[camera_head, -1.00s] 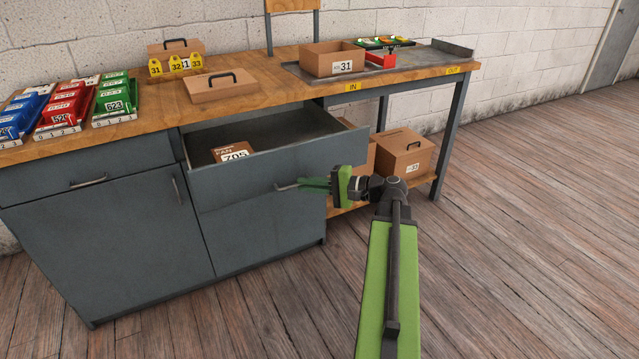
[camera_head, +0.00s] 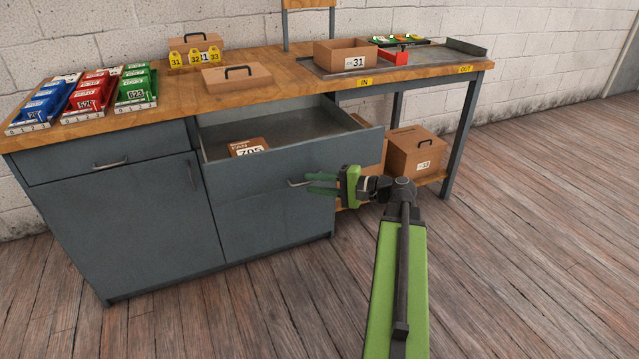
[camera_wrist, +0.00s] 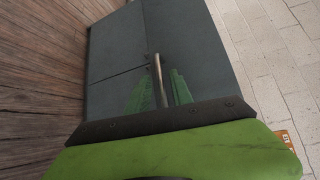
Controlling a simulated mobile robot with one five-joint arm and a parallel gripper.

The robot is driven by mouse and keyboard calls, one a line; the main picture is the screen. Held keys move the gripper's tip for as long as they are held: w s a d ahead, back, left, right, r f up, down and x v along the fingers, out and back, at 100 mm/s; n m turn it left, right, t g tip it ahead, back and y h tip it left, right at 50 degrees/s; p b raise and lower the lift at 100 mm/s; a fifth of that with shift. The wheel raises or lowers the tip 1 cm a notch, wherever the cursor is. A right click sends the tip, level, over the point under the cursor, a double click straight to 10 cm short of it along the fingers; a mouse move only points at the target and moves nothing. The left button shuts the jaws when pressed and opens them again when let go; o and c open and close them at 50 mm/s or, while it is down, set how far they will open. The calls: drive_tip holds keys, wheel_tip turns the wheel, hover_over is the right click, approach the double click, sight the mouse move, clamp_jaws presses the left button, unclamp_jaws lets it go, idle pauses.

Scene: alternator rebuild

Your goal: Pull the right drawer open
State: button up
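The right drawer (camera_head: 350,150) of the grey cabinet stands pulled out. Its inside shows, with a small brown carton (camera_head: 248,147) labelled 705 in it. The drawer's bar handle (camera_head: 299,183) is on its front and also shows in the wrist view (camera_wrist: 157,72). My gripper (camera_head: 320,183) is at the handle. Its two green fingers (camera_wrist: 161,92) are spread apart, with the handle's near part between them and a gap visible. I cannot tell whether either finger touches the handle.
The left drawer (camera_head: 70,158) is shut. On the wooden bench top (camera_head: 190,98) stand coloured bins, a lidded box (camera_head: 237,77) and an open box (camera_head: 343,56) labelled 31. A carton (camera_head: 415,155) sits on the lower shelf at right. The floor in front is clear.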

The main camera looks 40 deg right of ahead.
drive_tip(key=shift+d, duration=0.2)
drive_tip(key=p+v, duration=0.2)
drive_tip(key=v, duration=1.5)
drive_tip(key=shift+s+p, duration=0.2)
drive_tip(key=shift+p, duration=0.1)
drive_tip(key=shift+f, duration=0.1)
